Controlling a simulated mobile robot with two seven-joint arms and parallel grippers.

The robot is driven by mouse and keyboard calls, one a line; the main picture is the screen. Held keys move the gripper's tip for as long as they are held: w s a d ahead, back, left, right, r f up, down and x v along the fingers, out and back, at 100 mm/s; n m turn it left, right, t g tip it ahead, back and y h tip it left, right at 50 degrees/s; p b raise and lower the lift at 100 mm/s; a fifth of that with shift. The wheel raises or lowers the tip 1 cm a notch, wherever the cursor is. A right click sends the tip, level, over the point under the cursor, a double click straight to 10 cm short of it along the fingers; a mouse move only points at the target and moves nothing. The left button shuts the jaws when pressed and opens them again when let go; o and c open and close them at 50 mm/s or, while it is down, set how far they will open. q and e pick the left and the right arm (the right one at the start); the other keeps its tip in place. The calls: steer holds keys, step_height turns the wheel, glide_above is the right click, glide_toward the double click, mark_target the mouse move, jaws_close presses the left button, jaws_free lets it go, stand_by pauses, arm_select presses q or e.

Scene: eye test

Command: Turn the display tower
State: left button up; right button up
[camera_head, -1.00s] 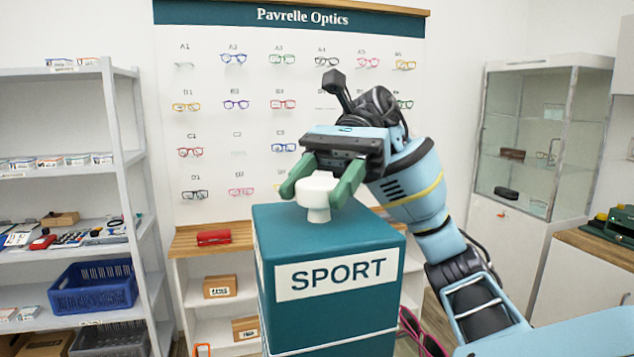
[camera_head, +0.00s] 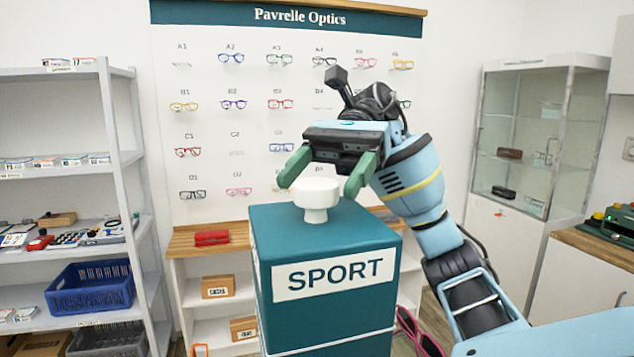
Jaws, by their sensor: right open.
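The display tower (camera_head: 325,240) stands upright in the middle, teal, with a white SPORT label (camera_head: 334,274) on the side facing me. A white knob (camera_head: 316,197) sits on its top. My right gripper (camera_head: 320,182) is open above the knob. Its green fingers are spread wide on either side of the knob, apart from it, with tips near the height of the knob's top. A pair of pink-rimmed glasses (camera_head: 420,332) shows at the tower's lower right side. The tower's other sides are hidden. My left gripper is not in view.
A wall board (camera_head: 210,120) with rows of glasses stands behind. A grey shelf (camera_head: 120,160) with a blue basket (camera_head: 92,287) is on the left. A wooden-topped counter (camera_head: 190,240) bears a red case (camera_head: 211,238). A glass cabinet (camera_head: 530,140) stands at the right.

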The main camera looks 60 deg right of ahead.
steer(key=v, duration=0.5)
steer(key=shift+d+r+p, duration=0.15)
steer(key=shift+d+p, duration=0.15)
steer(key=shift+p, duration=0.05)
steer(key=shift+d, duration=0.1)
